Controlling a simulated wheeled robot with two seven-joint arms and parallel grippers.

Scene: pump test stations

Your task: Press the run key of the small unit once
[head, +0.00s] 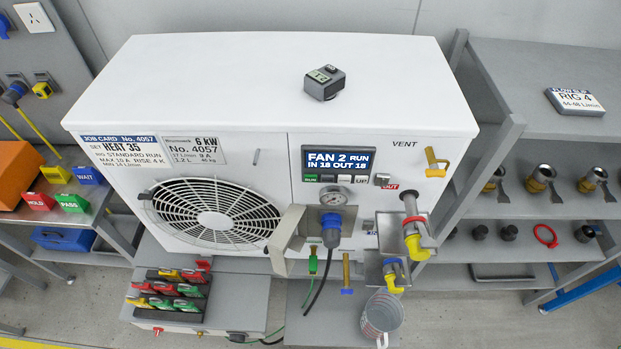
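One white heat pump unit (270,75) is in the head view, labelled 6 kW, No. 4057. No second unit is in view to compare its size with. Its dark display (338,160) reads FAN 2 RUN, IN 18 OUT 18. Under the display is a row of small keys. The green run key (310,178) is at the left end of the row, and a key marked UP (361,179) is at the right end. Nothing covers the run key. Neither of my grippers is in view.
A yellow vent lever (436,163) and a measuring jug (382,316) are to the right. A small dark device (325,83) lies on top.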

